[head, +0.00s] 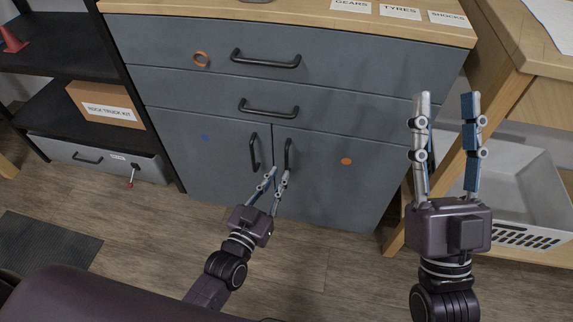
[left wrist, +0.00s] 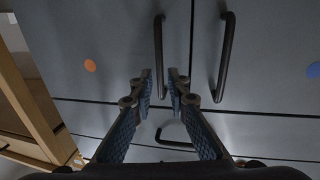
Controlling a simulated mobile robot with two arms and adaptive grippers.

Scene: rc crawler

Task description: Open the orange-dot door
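The orange-dot door (head: 335,185) is the right lower cabinet door and looks shut. Its orange dot (head: 346,161) also shows at the left of the left wrist view (left wrist: 90,66). Its black vertical handle (head: 288,150) is near the door's left edge. My left gripper (head: 279,172) is at the lower end of this handle. In the left wrist view the handle (left wrist: 159,50) lines up between the two fingertips, with gaps on both sides; contact is not visible. My right gripper (head: 446,95) is open and empty, held up right of the cabinet.
The blue-dot door (head: 205,160) with its own handle (head: 254,150) is close on the left. Two drawers (head: 330,65) are above. A white basket (head: 520,190) and wooden table leg (head: 430,190) stand right. The floor in front of the doors is clear.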

